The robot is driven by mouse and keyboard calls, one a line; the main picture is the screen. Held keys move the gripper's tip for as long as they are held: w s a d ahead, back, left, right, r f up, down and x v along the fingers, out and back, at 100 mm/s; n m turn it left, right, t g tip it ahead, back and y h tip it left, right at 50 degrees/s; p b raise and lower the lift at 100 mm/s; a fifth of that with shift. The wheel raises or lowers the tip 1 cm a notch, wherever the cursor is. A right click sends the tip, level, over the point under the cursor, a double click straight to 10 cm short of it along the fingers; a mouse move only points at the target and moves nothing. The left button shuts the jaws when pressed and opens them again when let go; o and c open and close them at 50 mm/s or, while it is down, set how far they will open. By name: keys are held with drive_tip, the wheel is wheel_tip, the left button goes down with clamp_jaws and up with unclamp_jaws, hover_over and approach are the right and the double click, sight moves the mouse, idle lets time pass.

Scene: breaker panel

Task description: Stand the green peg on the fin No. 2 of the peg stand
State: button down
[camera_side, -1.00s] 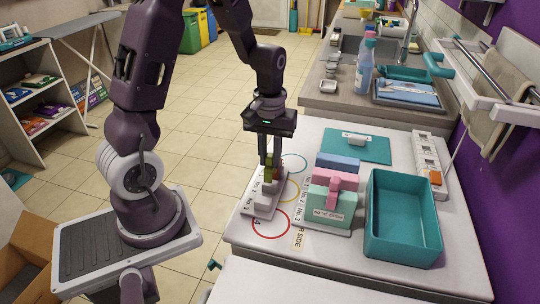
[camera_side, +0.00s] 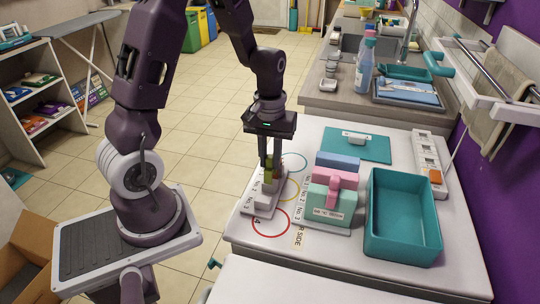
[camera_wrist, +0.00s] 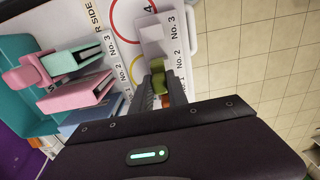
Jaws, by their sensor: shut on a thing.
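The green peg (camera_side: 268,172) is upright between the fingers of my gripper (camera_side: 270,163), which is shut on it. In the wrist view the green peg (camera_wrist: 158,77) shows between the two fingers (camera_wrist: 159,88), over the part of the stand near the No. 2 label. The peg stand (camera_side: 262,203) is white and stepped, with labels No. 1 to No. 3 along its side; it also shows in the wrist view (camera_wrist: 153,38). An orange piece (camera_wrist: 166,98) is partly hidden behind the fingers at the No. 1 end. Whether the peg's lower end touches fin No. 2 cannot be told.
Coloured rings, including a red one (camera_side: 271,222), mark the white tabletop. A teal board (camera_side: 357,145) and a power strip (camera_side: 429,165) lie behind.

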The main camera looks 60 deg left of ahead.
sight(270, 169)
drive_tip(key=shift+f, duration=1.8)
drive_tip(key=c, duration=1.2)
unclamp_jaws()
wheel_tip(270, 169, up, 6)
drive_tip(key=shift+r, duration=0.5)
